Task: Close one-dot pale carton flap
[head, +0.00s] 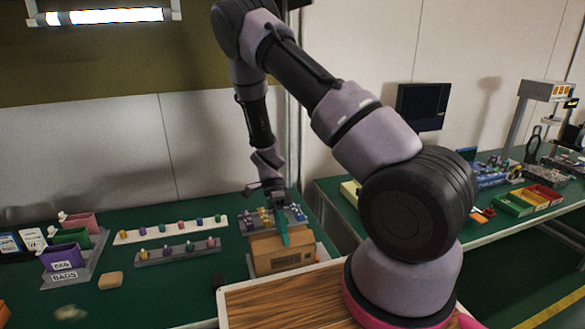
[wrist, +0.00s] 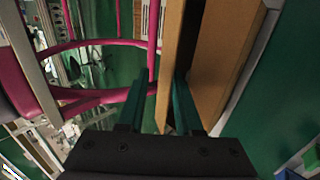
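A brown cardboard carton (head: 280,258) stands on the green bench in the head view, with dark print on its front; I cannot make out a dot mark. My gripper (head: 283,230) points down at the carton's top, one teal finger showing in front of it. In the wrist view my gripper (wrist: 161,85) has its two teal fingers apart. A tan cardboard panel (wrist: 170,50) of the carton runs between them, with a dark gap to its right, then a second tan panel (wrist: 225,45). I cannot tell which panel is the flap, or whether a finger touches it.
A rack of small coloured pieces (head: 294,214) stands just behind the carton. Two strips with coloured knobs (head: 178,252) and labelled bins (head: 66,258) lie to the left. A wood-topped surface (head: 285,301) is in front.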

